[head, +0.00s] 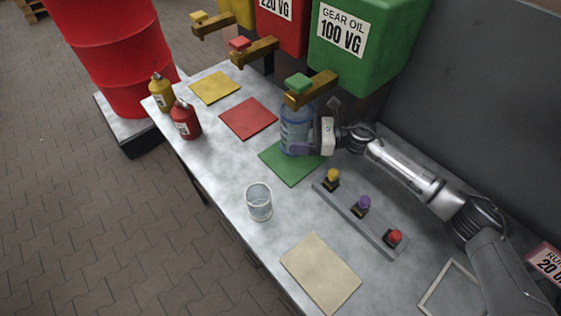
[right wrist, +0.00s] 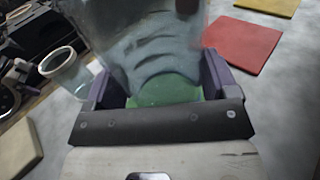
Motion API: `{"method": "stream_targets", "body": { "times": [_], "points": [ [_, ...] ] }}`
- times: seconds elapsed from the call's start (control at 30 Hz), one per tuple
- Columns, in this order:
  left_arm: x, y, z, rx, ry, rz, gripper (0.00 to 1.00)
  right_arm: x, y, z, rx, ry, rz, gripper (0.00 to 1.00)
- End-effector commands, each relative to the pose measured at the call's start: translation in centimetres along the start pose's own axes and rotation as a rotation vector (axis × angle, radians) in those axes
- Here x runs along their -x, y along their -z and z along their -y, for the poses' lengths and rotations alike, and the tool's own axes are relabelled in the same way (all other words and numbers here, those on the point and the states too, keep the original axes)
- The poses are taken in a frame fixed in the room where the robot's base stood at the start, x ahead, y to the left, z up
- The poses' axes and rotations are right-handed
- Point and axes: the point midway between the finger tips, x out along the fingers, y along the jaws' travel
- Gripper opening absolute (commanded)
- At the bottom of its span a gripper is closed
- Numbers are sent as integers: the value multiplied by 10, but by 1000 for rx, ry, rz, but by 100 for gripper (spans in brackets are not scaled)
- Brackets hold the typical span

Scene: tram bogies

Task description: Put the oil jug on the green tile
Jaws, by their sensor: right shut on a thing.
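The oil jug (head: 294,122), a clear bluish vessel, stands upright at the far part of the green tile (head: 287,172), below the green tank's tap. I cannot tell whether its base touches the tile. My right gripper (head: 302,147) is shut on the jug's lower body, coming from the right. In the right wrist view the jug (right wrist: 155,45) sits between the two purple-grey fingers (right wrist: 160,85), with green showing through it. My left gripper is not in view.
A clear beaker (head: 259,203) stands in front of the tile. A rail with yellow, purple and red knobs (head: 361,209) lies to the right. Red (head: 249,118) and yellow tiles (head: 215,87), a red can (head: 185,120) and a yellow can (head: 161,93) are to the left. A beige tile (head: 320,272) lies nearer.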

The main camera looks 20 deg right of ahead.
Motion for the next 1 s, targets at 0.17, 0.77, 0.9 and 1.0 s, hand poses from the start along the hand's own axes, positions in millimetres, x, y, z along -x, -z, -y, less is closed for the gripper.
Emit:
{"method": "stream_targets", "body": {
  "times": [0.17, 0.77, 0.9, 1.0],
  "points": [
    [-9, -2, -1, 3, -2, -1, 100, -2, 17, 0, -3, -19, -2, 44],
    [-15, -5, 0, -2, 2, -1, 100, -3, 49, 0, 1, -19, -1, 44],
    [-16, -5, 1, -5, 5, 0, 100, -3, 50, 0, 1, -19, -1, 44],
    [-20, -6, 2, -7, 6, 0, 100, -3, 53, 0, 1, -19, 0, 44]
  ]
}}
